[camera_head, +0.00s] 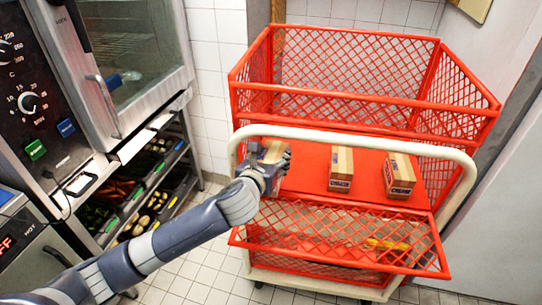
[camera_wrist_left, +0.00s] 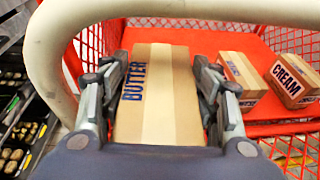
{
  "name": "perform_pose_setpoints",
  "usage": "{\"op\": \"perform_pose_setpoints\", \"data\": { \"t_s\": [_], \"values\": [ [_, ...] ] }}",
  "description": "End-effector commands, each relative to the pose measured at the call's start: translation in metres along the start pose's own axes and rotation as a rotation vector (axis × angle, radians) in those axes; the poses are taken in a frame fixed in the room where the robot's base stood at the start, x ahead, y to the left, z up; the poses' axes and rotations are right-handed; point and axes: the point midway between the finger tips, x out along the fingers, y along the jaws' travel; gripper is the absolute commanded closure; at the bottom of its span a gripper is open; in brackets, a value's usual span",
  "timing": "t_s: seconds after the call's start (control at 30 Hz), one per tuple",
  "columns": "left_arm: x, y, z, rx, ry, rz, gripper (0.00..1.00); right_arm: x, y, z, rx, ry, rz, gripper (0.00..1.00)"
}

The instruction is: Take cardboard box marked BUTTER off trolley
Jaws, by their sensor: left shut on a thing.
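The cardboard box marked BUTTER (camera_wrist_left: 158,95) is between the two fingers of my left gripper (camera_wrist_left: 160,95) in the left wrist view, with a pale tape strip down its top. My left gripper is shut on it. In the head view the same box (camera_head: 273,151) shows partly behind my left gripper (camera_head: 272,168), at the left end of the trolley's red shelf (camera_head: 310,180). I cannot tell whether it still touches the shelf. The red mesh trolley (camera_head: 365,110) has its front panel folded down. My right gripper is not in view.
Two more boxes stand on the shelf: one in the middle (camera_head: 341,170) and one marked CREAM (camera_head: 399,175). The trolley's cream handle bar (camera_head: 350,137) arches across close to my left gripper. An oven (camera_head: 130,60) and a rack of vegetable crates (camera_head: 145,190) stand at left.

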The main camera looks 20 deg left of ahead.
Motion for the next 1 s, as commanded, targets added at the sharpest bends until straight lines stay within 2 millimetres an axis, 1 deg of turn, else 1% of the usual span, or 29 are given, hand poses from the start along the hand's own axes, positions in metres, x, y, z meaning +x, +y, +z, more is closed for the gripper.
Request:
{"op": "perform_pose_setpoints", "data": {
  "t_s": [0.03, 0.17, 0.6, 1.0],
  "values": [
    [-0.001, 0.0, 0.003, 0.0, -0.005, -0.001, 0.87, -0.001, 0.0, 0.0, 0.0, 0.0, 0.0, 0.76],
    [-0.008, 0.0, 0.001, 0.0, -0.002, -0.002, 0.87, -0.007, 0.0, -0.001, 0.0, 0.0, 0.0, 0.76],
    [-0.049, 0.0, -0.01, 0.001, -0.003, -0.001, 0.87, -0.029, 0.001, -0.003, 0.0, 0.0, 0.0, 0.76],
    [-0.085, 0.0, -0.023, 0.0, -0.003, -0.001, 0.87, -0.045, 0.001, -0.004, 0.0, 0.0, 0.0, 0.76]
  ]
}}
